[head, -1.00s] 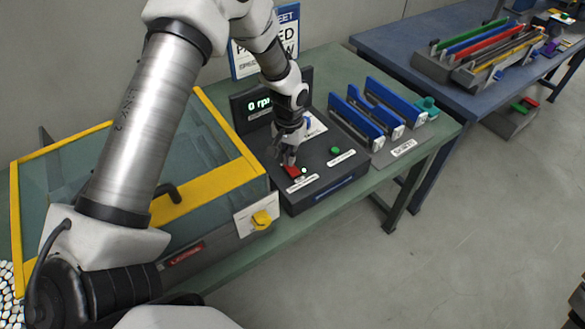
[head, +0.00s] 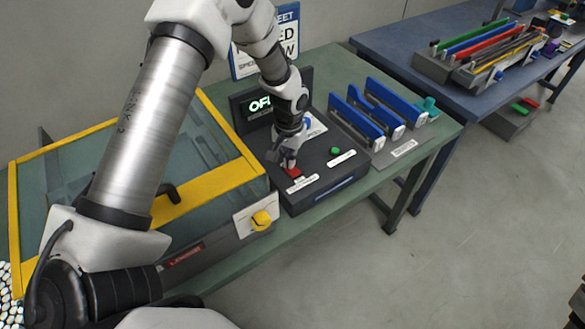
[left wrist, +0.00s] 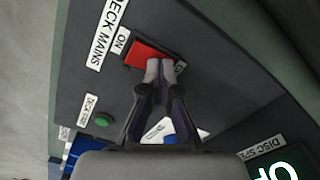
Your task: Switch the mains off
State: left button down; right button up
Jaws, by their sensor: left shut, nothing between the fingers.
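The red mains switch (head: 293,173) is on the top of the dark control box (head: 322,187), near its front left. It also shows in the left wrist view (left wrist: 147,54), beside labels reading "DECK MAINS" and "ON". My left gripper (head: 289,163) is shut and empty, with its fingertips at the switch; they partly cover it. In the left wrist view the fingertips (left wrist: 163,68) are over the switch's edge and seem to touch it. The display (head: 259,106) at the back of the box begins with "OF"; my arm hides the rest. My right gripper is not in view.
A green button (head: 335,151) is on the same box, right of the switch. A glass-lidded case with a yellow frame (head: 205,184) stands left. Blue upright holders (head: 357,116) stand right. A blue table (head: 400,45) is at the back right.

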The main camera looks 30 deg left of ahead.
pick_arm(q)
jog(key=shift+r+p, duration=2.95)
jog(key=shift+r, duration=0.6)
jog(key=shift+f, duration=0.1)
jog(key=shift+d, duration=0.1)
